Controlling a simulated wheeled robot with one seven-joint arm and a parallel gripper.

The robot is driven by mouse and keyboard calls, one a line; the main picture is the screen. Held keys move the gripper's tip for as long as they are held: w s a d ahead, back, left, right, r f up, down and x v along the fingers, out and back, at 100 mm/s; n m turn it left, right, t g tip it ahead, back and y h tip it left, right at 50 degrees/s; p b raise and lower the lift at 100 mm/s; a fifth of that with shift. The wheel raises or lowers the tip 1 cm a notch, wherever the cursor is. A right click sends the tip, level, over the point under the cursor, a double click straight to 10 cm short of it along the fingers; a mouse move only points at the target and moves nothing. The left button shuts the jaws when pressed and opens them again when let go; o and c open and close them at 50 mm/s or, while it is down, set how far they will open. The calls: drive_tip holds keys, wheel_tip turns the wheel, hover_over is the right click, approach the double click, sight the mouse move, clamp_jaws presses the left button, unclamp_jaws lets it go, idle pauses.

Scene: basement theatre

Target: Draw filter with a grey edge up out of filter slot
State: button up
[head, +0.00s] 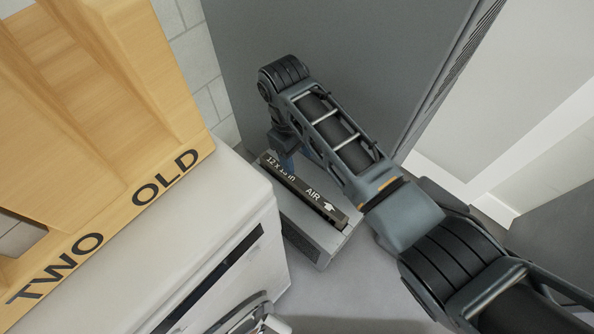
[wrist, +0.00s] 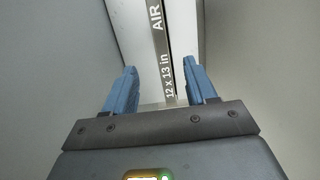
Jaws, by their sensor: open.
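The filter (head: 325,207) shows as a long dark grey edge lettered "12 x 13 in" and "AIR" with an arrow, along the top of a light grey slot housing (head: 306,240). In the wrist view the filter edge (wrist: 163,45) runs up the middle between pale side faces. My gripper (wrist: 164,76) is open, with one blue finger on each side of the filter edge's line and a gap on both sides. In the head view my gripper (head: 290,160) is over the filter's far left end, partly hidden by my arm. The filter's body is hidden in the slot.
A white appliance (head: 225,215) stands close on the left of the housing, with a wooden piece (head: 110,120) lettered "TWO" and "OLD" above it. A large grey panel (head: 350,50) rises behind. Some bare floor (head: 345,285) shows in front of the housing.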

drive_tip(key=b, duration=0.6)
hover_over(300, 184)
drive_tip(key=f, duration=0.7)
drive_tip(key=shift+w+a, duration=0.35)
drive_tip(key=shift+s+d+f+b, duration=0.15)
drive_tip(key=shift+f+b, duration=0.45)
drive_tip(key=shift+f, duration=0.7)
drive_tip(key=shift+s+d+f+b, duration=0.15)
drive_tip(key=shift+f+b, duration=0.4)
drive_tip(key=shift+f, duration=0.7)
drive_tip(key=shift+s+d+f+b, duration=0.15)
drive_tip(key=shift+f+b, duration=0.45)
drive_tip(key=shift+f, duration=0.7)
drive_tip(key=shift+w, duration=0.1)
clamp_jaws()
drive_tip(key=c, duration=0.6)
unclamp_jaws()
clamp_jaws()
drive_tip(key=shift+r, duration=0.1)
